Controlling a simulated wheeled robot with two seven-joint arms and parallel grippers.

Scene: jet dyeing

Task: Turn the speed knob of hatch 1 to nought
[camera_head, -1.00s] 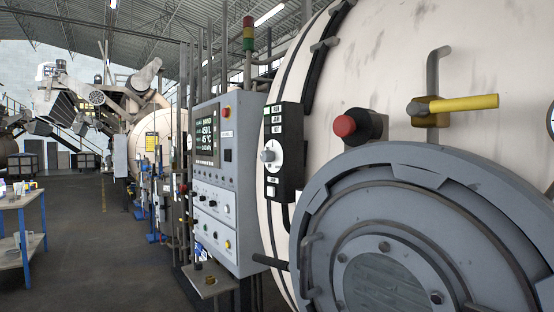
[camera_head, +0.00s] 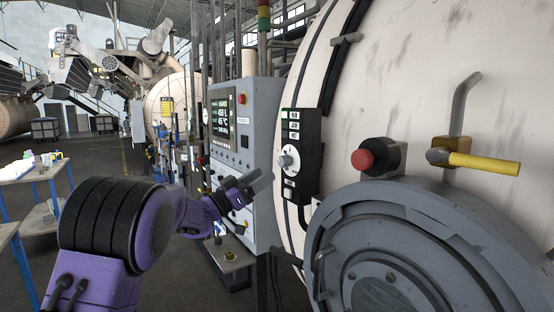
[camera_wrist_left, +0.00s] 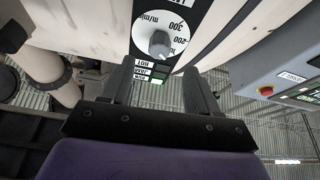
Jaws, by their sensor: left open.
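My right gripper is out of view.
A round grey hatch (camera_head: 400,250) stands right of the panel. A red button (camera_head: 363,160) and a yellow-handled valve (camera_head: 480,162) stick out above it. A grey control cabinet (camera_head: 238,150) with a screen stands behind my left gripper.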

